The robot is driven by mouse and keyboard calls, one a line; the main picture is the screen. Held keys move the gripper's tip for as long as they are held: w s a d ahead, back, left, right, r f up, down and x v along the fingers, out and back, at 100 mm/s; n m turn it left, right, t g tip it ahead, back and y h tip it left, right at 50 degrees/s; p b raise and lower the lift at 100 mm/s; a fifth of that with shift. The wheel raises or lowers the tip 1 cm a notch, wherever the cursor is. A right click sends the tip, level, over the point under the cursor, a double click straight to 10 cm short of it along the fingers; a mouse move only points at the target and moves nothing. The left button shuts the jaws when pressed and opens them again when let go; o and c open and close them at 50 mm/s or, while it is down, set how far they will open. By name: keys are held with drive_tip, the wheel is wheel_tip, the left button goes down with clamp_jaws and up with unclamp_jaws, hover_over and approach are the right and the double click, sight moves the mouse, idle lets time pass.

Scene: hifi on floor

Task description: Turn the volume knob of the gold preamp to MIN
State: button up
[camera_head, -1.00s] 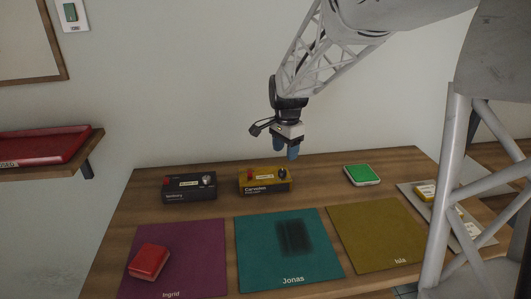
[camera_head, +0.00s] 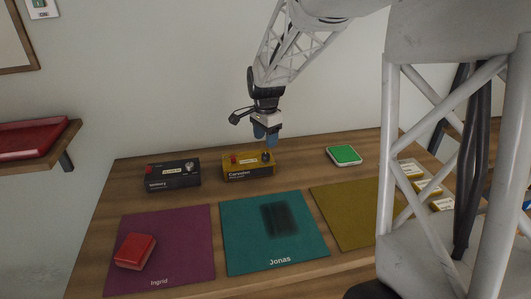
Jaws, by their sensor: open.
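The gold preamp (camera_head: 247,173) stands at the back of the wooden table, with a red part at its upper left, a pale label and lettering on its front. Its dark round knob (camera_head: 267,157) sits at the right of the box; where its pointer stands is too small to tell. My gripper (camera_head: 265,137) hangs with its blue fingertips pointing down, just above and behind the knob in the picture. It is open and empty. Whether a fingertip touches the knob I cannot tell.
A black preamp (camera_head: 172,176) stands left of the gold one. A green-topped box (camera_head: 344,155) is to the right. Purple (camera_head: 180,230), teal (camera_head: 240,240) and olive (camera_head: 345,215) mats lie in front; a red box (camera_head: 135,251) is on the purple mat. A shelf (camera_head: 60,143) juts out at left.

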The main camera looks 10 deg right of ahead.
sight(265, 154)
drive_tip(key=shift+f, duration=3.05)
drive_tip(key=c, duration=0.9)
